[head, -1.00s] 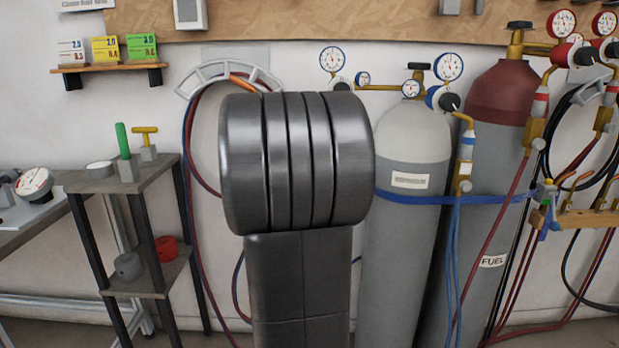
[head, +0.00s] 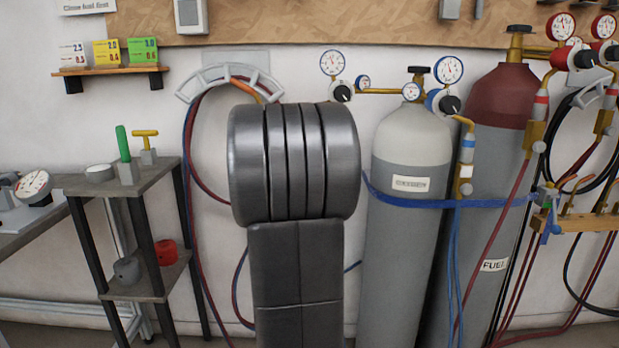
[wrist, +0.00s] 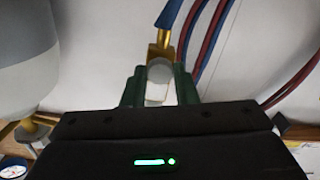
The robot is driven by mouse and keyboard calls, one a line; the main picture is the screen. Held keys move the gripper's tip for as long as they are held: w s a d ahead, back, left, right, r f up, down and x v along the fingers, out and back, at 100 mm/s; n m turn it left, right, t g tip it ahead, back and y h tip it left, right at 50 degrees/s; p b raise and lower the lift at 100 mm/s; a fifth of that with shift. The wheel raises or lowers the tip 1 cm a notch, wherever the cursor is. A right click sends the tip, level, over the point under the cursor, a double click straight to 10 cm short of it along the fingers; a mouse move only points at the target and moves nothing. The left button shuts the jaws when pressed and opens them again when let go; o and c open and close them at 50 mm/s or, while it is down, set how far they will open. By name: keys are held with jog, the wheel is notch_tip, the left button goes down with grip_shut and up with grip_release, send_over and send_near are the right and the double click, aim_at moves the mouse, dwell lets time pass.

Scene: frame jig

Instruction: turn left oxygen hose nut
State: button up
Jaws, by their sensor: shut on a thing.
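In the wrist view the left oxygen hose nut (wrist: 161,51) is a brass piece with a grey round end facing the camera. A blue hose (wrist: 172,14) runs from it to the top of that view. My gripper (wrist: 160,76) has its two green fingers on either side of the nut and is shut on it. A white fitting (wrist: 156,93) shows between the fingers below the nut. The fingers partly cover the nut's sides. In the head view my arm hides the gripper and this nut.
A grey oxygen cylinder (head: 403,255) and a red-topped fuel cylinder (head: 490,170) stand right of my arm. A shelf stand (head: 150,178) with tools is at left. Red and blue hoses (wrist: 210,40) hang close beside the gripper.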

jog(key=m+b, duration=0.1)
jog(key=m, duration=0.2)
dwell(0.4)
jog(key=o, duration=1)
jog(key=s+p, duration=0.2)
jog(key=s, duration=1.2)
jog(key=shift+w, duration=0.15)
